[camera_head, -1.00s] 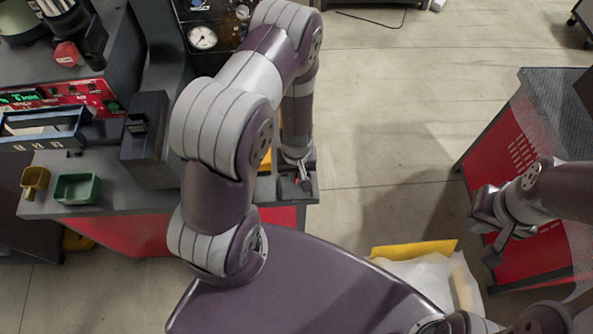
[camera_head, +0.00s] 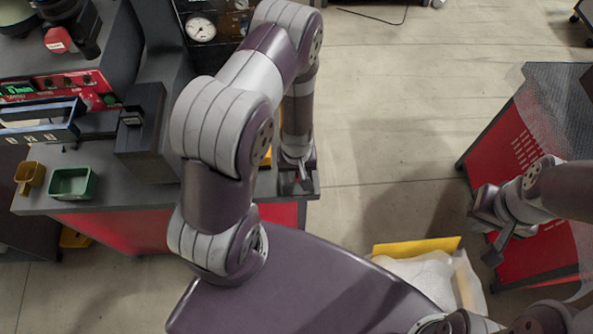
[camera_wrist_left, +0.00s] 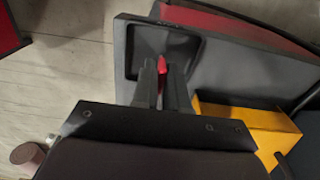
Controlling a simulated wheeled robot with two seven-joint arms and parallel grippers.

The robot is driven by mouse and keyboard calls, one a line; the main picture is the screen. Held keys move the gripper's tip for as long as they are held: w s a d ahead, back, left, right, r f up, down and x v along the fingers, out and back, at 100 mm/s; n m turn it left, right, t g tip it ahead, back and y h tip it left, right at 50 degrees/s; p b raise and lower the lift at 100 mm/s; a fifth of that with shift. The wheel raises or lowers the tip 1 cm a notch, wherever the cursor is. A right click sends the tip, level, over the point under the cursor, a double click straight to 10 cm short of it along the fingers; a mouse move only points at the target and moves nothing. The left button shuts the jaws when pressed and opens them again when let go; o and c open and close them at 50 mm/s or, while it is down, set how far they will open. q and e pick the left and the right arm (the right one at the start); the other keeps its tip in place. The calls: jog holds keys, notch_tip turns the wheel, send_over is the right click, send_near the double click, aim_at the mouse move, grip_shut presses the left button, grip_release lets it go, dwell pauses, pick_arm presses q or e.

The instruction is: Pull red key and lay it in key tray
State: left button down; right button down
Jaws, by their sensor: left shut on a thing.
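The red key (camera_wrist_left: 162,66) shows as a small red tip between the fingertips in the left wrist view. My left gripper (camera_wrist_left: 162,84) is shut on it. The fingers point into a dark, shallow, raised-edge tray (camera_wrist_left: 147,42) at the corner of the grey bench; it looks like the key tray. Whether the key touches the tray floor is unclear. In the head view my left gripper (camera_head: 301,183) is over that bench corner, and no red of the key shows there. My right gripper (camera_head: 490,232) hangs at the right beside a red cabinet, its opening unclear.
The grey bench (camera_head: 120,200) carries a green bin (camera_head: 73,184), a yellow bin (camera_head: 29,174) and a dark box-shaped housing (camera_head: 142,130). A red-sided cabinet (camera_head: 500,150) stands at the right. A yellow-edged box (camera_head: 415,247) with white wrapping is on the floor. Open floor lies between.

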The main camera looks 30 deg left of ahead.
pick_arm(q)
jog(key=shift+f, duration=0.35)
jog(key=c, duration=1.1)
grip_release()
notch_tip(320, 180, up, 13)
jog(key=p, duration=0.6)
jog(key=shift+f, duration=0.1)
